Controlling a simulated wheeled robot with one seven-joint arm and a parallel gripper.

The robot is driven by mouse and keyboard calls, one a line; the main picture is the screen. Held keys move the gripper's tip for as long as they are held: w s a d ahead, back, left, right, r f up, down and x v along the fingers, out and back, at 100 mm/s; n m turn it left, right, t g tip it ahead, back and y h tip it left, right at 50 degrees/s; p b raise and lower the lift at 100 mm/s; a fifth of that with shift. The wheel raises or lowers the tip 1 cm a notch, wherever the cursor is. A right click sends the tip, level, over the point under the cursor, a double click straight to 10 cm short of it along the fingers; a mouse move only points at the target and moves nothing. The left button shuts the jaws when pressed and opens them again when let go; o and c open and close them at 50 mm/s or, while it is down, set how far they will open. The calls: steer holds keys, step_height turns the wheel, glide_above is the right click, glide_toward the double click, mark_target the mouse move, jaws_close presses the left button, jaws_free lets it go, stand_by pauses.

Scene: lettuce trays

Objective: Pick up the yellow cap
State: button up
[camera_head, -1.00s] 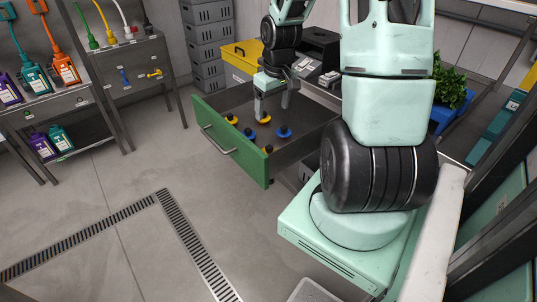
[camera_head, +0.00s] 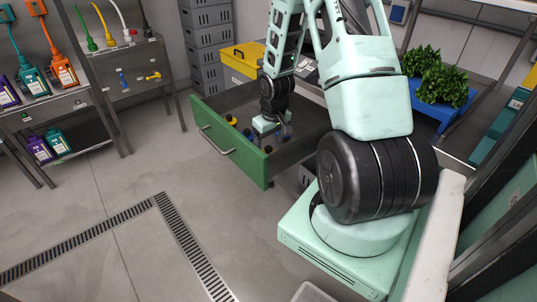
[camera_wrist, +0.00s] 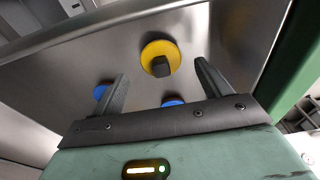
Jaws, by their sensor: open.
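A yellow cap (camera_wrist: 151,47) with a dark knob lies on the metal drawer floor in the wrist view, ahead of and between my fingers. My gripper (camera_wrist: 161,70) is open, with a finger on each side of the knob in the picture; I cannot tell whether either touches it. In the head view my gripper reaches down into the open green-fronted drawer (camera_head: 224,145). A yellow cap (camera_head: 231,119) shows at the drawer's left; others are partly hidden by my gripper. I cannot tell which one the wrist view shows.
Two blue caps show close to my fingers in the wrist view, one at left (camera_wrist: 100,92) and one nearer the palm (camera_wrist: 172,103). The drawer walls enclose the space. A yellow box (camera_head: 240,62) stands behind the drawer. The floor in front is clear.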

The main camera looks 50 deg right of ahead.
mark_target(269, 147)
steer(key=f, duration=0.3)
steer(key=shift+w+f, duration=0.15)
steer(key=shift+w, duration=0.05)
steer(key=shift+c, duration=0.4)
steer(key=c, duration=1)
steer(key=shift+o, duration=0.2)
